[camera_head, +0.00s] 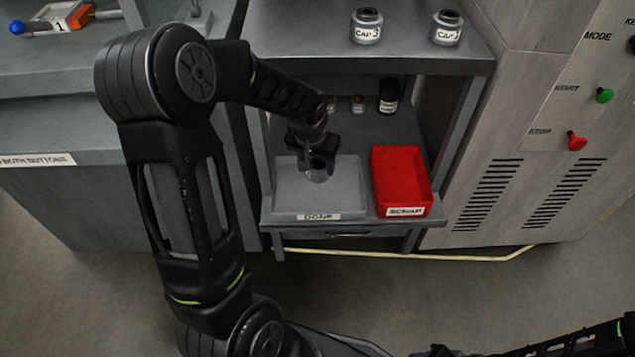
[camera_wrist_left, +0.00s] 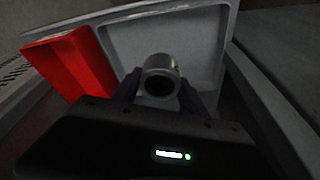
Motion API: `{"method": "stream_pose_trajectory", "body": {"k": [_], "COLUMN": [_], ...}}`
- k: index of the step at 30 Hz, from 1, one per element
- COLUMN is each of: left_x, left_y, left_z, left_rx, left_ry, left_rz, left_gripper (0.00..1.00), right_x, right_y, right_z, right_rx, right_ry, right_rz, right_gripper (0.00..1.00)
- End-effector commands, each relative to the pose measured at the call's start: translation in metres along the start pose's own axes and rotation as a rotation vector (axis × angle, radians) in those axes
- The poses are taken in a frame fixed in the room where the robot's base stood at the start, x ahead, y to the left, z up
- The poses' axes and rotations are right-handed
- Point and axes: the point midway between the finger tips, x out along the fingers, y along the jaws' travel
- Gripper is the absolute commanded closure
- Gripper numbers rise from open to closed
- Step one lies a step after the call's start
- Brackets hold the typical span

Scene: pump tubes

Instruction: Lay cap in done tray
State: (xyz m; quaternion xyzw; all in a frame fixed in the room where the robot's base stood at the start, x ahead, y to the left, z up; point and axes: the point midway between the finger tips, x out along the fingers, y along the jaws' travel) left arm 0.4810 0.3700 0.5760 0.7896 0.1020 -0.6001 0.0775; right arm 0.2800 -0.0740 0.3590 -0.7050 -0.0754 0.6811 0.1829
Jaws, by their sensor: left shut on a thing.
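My left gripper (camera_head: 318,152) is shut on a grey metal cap (camera_head: 318,172). In the head view it holds the cap over the grey done tray (camera_head: 305,206) on the lower shelf. In the left wrist view the cap (camera_wrist_left: 160,77) sits between the dark fingers, its round opening facing the camera, with the tray (camera_wrist_left: 215,60) behind it. Whether the cap touches the tray floor I cannot tell. My right gripper (camera_head: 440,352) may be the dark part at the bottom edge; its fingers do not show clearly.
A red scrap tray (camera_head: 402,182) stands right of the done tray. Two labelled caps (camera_head: 367,27) stand on the upper shelf. A dark bottle (camera_head: 389,96) and small items stand at the back of the lower shelf. A cabinet (camera_head: 545,130) with buttons bounds the right.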

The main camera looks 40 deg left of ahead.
Motion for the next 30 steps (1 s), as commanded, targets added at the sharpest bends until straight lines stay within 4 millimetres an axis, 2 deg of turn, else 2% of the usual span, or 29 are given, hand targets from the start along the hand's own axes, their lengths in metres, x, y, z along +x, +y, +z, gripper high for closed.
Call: {"method": "stream_pose_trajectory", "body": {"k": [4, 7, 16, 26, 30], "left_x": [0.001, 0.009, 0.057, 0.06, 0.071], "left_y": [0.0, 0.0, 0.0, 0.0, 0.0], "left_z": [0.0, 0.002, 0.016, 0.016, 0.019], "left_rx": [0.0, 0.0, 0.0, 0.0, 0.0], "left_ry": [0.001, 0.0, -0.001, 0.002, 0.0], "left_rz": [0.0, 0.0, 0.0, 0.0, 0.0], "left_gripper": [1.0, 1.0, 1.0, 1.0, 1.0], "right_x": [0.0, 0.003, 0.017, 0.016, 0.02], "right_y": [0.0, 0.001, 0.009, 0.009, 0.011], "right_z": [0.0, 0.0, -0.003, -0.004, -0.005], "right_rx": [0.0, 0.0, 0.004, 0.005, 0.006], "right_ry": [0.0, 0.0, 0.007, 0.009, 0.011], "right_rz": [0.0, 0.0, 0.003, 0.004, 0.004], "right_gripper": [0.64, 0.64, 0.64, 0.64, 0.64]}}
